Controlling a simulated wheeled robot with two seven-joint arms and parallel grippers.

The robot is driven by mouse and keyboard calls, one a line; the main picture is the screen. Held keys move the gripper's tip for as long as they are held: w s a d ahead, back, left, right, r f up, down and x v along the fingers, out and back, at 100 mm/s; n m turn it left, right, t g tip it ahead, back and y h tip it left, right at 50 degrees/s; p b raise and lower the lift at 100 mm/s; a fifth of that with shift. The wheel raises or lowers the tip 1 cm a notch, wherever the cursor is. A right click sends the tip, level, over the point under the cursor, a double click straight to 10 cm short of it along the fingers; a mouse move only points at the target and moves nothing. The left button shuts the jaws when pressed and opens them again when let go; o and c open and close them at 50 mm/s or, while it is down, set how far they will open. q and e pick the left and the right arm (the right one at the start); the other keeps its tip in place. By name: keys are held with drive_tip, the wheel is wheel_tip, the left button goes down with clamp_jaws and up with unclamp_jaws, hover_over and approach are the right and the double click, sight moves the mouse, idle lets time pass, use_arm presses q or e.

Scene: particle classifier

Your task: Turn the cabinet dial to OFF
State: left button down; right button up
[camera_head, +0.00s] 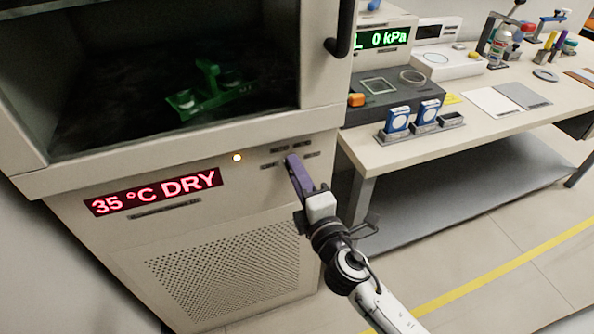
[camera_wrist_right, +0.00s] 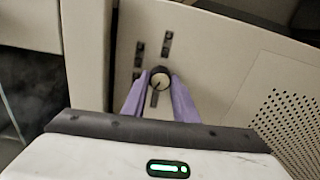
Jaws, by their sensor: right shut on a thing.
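The cabinet (camera_head: 250,185) stands at the left, with a lit red display (camera_head: 155,192) reading "35 °C DRY" and a lit amber lamp (camera_head: 237,157). My right gripper (camera_head: 292,165) reaches the panel right of the lamp and covers the dial in the head view. In the right wrist view the dial (camera_wrist_right: 160,78) is a round knob with a pale face and a dark bar pointing down. The purple fingers of my right gripper (camera_wrist_right: 158,95) are shut on the dial, one on each side. Small dark labels sit around the dial; I cannot read them. My left gripper is not in view.
Behind the cabinet's dark window lies a green rack (camera_head: 205,95). A black handle (camera_head: 342,30) juts out at the window's right. A white bench (camera_head: 470,130) with blue-and-white containers (camera_head: 398,120) and instruments stands at the right. The floor in front is clear.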

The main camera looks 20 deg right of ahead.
drive_tip(key=shift+n+p, duration=0.4)
drive_tip(key=shift+n, duration=1.9)
drive_tip(key=shift+f, duration=0.1)
drive_tip(key=o, duration=1.1)
drive_tip(key=shift+c, duration=0.2)
drive_tip(key=shift+s, duration=0.1)
drive_tip(key=s+b, duration=0.2)
drive_tip(key=s, duration=0.8)
drive_tip(key=shift+d, duration=0.15)
drive_tip(key=shift+s, duration=0.1)
